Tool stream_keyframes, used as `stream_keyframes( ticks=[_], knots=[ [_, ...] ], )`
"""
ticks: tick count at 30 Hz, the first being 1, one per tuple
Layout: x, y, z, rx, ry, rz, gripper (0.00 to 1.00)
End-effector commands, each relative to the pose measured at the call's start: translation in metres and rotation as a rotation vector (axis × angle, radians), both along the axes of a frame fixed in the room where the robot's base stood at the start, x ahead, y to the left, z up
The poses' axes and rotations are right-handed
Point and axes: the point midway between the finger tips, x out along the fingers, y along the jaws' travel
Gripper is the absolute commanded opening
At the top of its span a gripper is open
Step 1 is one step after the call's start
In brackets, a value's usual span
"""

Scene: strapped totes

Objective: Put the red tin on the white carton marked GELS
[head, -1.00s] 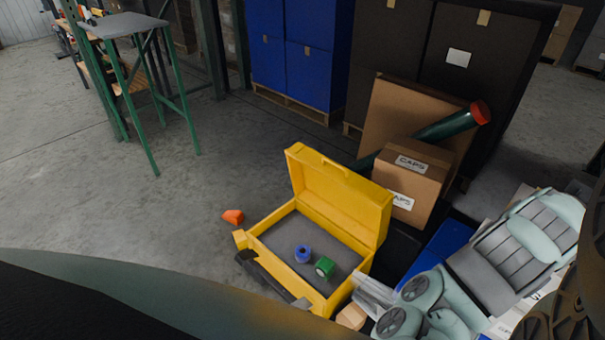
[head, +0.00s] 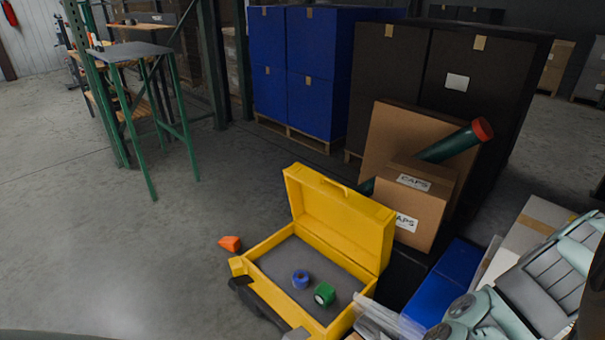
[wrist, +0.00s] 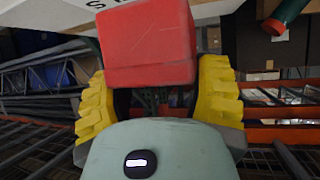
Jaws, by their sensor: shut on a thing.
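The red tin (wrist: 148,45), a scuffed red block shape, is between the yellow-padded fingers of my gripper (wrist: 155,78) in the wrist view. My gripper is shut on it. A white surface with partly visible dark lettering, perhaps the GELS carton (wrist: 40,12), shows behind the tin at upper left in the wrist view. The tin covers part of the lettering, so I cannot read the full word or tell the gap between them. In the head view my arm fills the lower right corner; the gripper and tin are out of sight there.
An open yellow case (head: 340,222) on the floor holds a blue roll (head: 300,279) and a green item (head: 324,294).

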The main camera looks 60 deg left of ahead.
Motion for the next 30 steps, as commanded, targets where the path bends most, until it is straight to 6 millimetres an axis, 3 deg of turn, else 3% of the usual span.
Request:
stream_keyframes(
  ticks=[6,12,17,25,30],
  knots=[
    [0.034,-0.031,-0.005,-0.001,0.001,-0.006,0.21],
    [0.055,-0.047,-0.006,-0.001,-0.001,-0.002,0.21],
    [0.06,-0.051,-0.009,-0.001,-0.001,-0.003,0.21],
    [0.059,-0.05,-0.042,0.002,0.006,-0.001,0.21],
    [0.059,-0.05,-0.043,0.0,0.002,-0.001,0.2]
  ],
)
